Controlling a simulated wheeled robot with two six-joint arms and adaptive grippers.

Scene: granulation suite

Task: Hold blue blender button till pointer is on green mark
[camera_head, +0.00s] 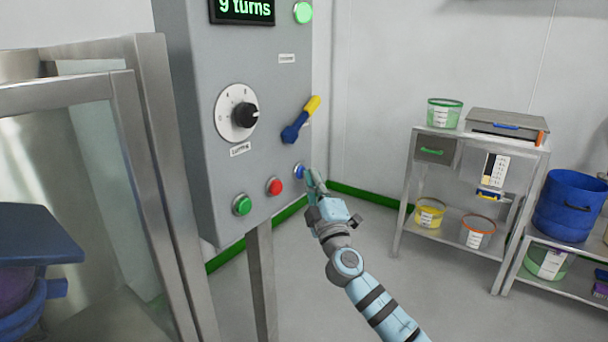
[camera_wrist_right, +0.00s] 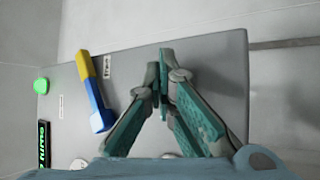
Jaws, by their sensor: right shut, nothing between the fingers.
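The blue button (camera_head: 299,171) is on the lower right of the grey control panel (camera_head: 205,75), beside a red button (camera_head: 274,186) and a green button (camera_head: 242,205). My right gripper (camera_head: 311,178) is shut and empty, its fingertips right at the blue button; I cannot tell if they press it. In the right wrist view the closed fingertips (camera_wrist_right: 160,60) point at the panel and the blue button is hidden. A white dial (camera_head: 225,125) carries a black pointer knob (camera_head: 245,115) turned to the right; no green mark is distinguishable on it. My left gripper is out of view.
A display (camera_head: 242,10), cut off at the top, reads "9 turns", with a lit green lamp (camera_head: 302,13) beside it. A blue and yellow lever (camera_head: 300,120) sticks out above the buttons. A glass-and-steel guard (camera_head: 130,150) stands left, a shelf with tubs (camera_head: 425,170) right.

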